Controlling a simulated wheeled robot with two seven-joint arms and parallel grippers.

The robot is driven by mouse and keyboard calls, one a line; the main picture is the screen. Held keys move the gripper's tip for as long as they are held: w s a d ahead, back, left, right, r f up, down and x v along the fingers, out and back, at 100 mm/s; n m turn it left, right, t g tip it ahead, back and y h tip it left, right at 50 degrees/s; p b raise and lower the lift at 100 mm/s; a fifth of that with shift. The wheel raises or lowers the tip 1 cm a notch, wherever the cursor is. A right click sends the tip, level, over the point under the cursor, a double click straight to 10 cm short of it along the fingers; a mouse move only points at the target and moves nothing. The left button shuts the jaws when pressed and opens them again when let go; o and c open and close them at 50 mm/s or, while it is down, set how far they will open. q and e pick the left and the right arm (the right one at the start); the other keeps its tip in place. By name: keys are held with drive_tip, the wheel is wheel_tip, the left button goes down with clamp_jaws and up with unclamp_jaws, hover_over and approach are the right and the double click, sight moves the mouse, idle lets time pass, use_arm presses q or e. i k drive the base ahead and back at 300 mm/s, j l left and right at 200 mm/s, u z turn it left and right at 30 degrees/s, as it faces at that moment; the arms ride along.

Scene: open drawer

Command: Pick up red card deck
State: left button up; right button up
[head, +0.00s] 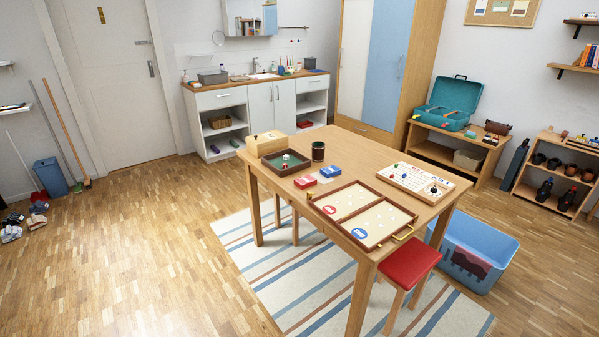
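The red card deck (305,182) lies on the wooden table (280,192), near its left edge. A blue card deck (330,171) lies just to its right and a little farther back, apart from it. Neither of my grippers shows in the head view, and nothing is seen touching the red deck.
An open game case (364,211), a white game board (416,181), a dark dice tray (285,161), a dark cup (318,151) and a wooden box (266,143) share the table. A red stool (410,263) and a blue bin (475,250) stand beside it.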

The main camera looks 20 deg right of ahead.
sight(305, 182)
drive_tip(key=i+j+z, duration=0.1)
drive_tip(key=i+z, duration=0.35)
drive_tip(key=i+j+z, duration=0.25)
drive_tip(key=i+z, duration=0.2)
drive_tip(key=i+j+z, duration=0.45)
drive_tip(key=k+l, duration=0.05)
drive_tip(key=k, duration=0.05)
